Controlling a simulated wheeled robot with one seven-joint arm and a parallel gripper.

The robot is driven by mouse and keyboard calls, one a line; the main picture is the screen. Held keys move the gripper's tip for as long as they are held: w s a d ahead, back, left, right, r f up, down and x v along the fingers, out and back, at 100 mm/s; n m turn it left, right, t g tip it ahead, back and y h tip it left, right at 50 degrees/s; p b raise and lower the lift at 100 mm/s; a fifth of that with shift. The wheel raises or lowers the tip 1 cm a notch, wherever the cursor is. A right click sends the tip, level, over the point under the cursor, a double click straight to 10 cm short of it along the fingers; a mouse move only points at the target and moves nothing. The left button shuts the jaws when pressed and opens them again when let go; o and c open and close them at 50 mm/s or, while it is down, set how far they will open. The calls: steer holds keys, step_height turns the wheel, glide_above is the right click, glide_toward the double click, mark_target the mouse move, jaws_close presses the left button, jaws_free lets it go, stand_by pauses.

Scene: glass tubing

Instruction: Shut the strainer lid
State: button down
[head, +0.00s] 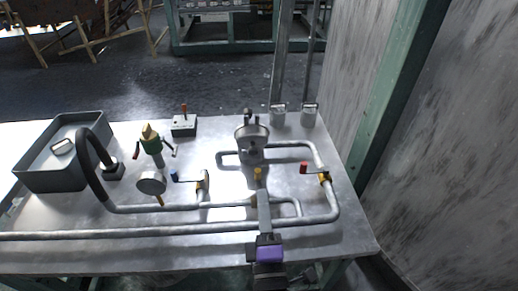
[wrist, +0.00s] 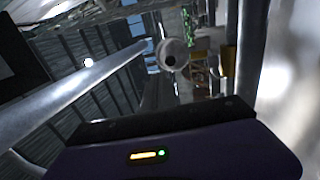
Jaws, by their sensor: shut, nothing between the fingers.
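A round grey metal vessel (head: 252,136) stands at the back middle of the bench in the head view, with upright fittings at its top. It looks like the strainer, but it is too small to tell how its lid sits. My gripper (head: 263,196) reaches in from the front edge, with a purple band on its body and narrow grey fingers shut and empty. It is over the front pipes, apart from the vessel and in front of it. The wrist view shows its dark edge and purple housing; the fingertips are hidden there. A grey round part (wrist: 173,55) shows ahead.
Grey pipes (head: 150,232) run along the front of the bench. A dark curved hose (head: 90,170), a grey bin (head: 40,178) and a gauge (head: 151,183) are at left. A red valve handle (head: 303,167) is at right. A wall closes the right side.

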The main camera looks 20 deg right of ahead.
mark_target(256, 137)
steer(key=p+x, duration=0.4)
steer(key=x, duration=1)
steer(key=shift+w+r, duration=0.1)
steer(key=shift+r, duration=0.1)
steer(key=shift+r+p, duration=0.15)
steer(key=shift+p, duration=0.3)
